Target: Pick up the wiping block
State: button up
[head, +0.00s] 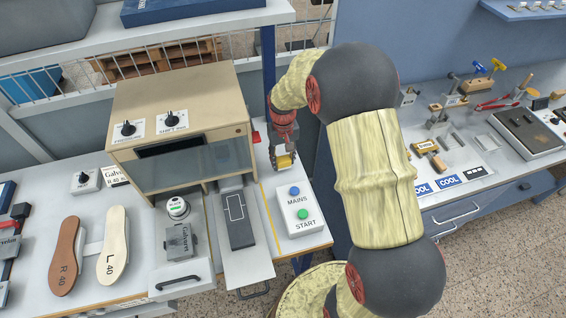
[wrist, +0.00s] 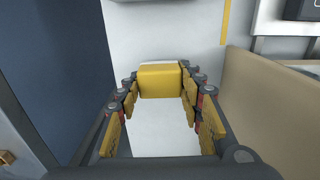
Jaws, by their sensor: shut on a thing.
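The wiping block is a small yellow block (wrist: 160,80) between my gripper's fingertips in the wrist view. My gripper (wrist: 159,95) is shut on it, with a finger against its left and right sides. In the head view the yellow block (head: 285,161) shows small at the tip of my gripper (head: 283,158), at the right end of the white bench, behind the control box. My fingers partly cover it there. I cannot tell whether the block touches the bench surface.
The beige stamping machine (head: 175,92) stands just left of my gripper. The MAINS and START button box (head: 298,211) is in front of it. Two insoles lie at the bench's left. A second bench (head: 470,213) with tools stands right, beyond my arm.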

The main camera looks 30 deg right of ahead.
jog(key=s+a+r+p, duration=0.1)
jog(key=s+r, duration=0.2)
jog(key=s, duration=0.1)
jog(key=s+a+r+p, duration=0.1)
jog(key=s+r, duration=0.3)
jog(key=s, duration=0.1)
jog(key=s+a+r+p, duration=0.1)
jog(key=s+r, duration=0.2)
jog(key=s, duration=0.1)
jog(key=shift+s+a+r, duration=0.15)
jog(key=shift+s, duration=0.15)
jog(key=o, duration=0.5)
jog(key=c, duration=0.5)
